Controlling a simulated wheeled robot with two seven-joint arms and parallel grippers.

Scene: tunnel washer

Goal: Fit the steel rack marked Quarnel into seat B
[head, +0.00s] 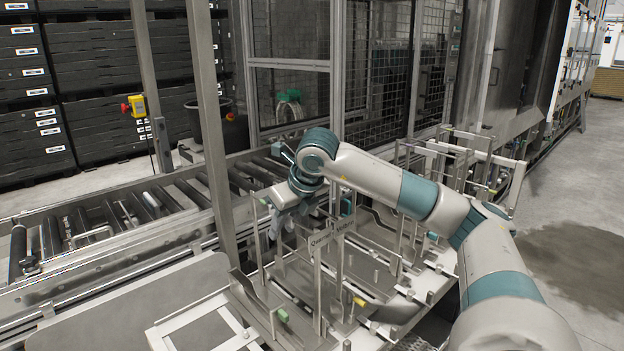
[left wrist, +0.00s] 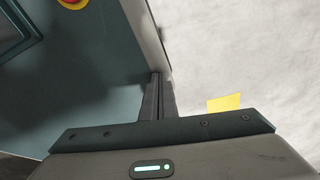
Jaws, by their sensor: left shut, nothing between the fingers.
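A steel rack with thin upright posts and a plate lettered like Quarnel (head: 319,243) stands in the middle of the head view, among the metal fixtures of a low bench. My right arm reaches in from the right and bends down behind the rack's posts. My right gripper (head: 287,222) is low beside the rack, partly hidden by the posts and wrist; I cannot tell whether its fingers touch or hold it. No seat B marking is readable. In the left wrist view my left gripper (left wrist: 158,97) is shut and empty. It is outside the head view.
A roller conveyor (head: 150,205) runs behind the bench on the left. A steel post (head: 212,130) rises before it. More upright frames (head: 470,165) stand at the right of the bench. A red-and-yellow stop button (head: 134,106) hangs at the left. Open floor (head: 575,200) lies right.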

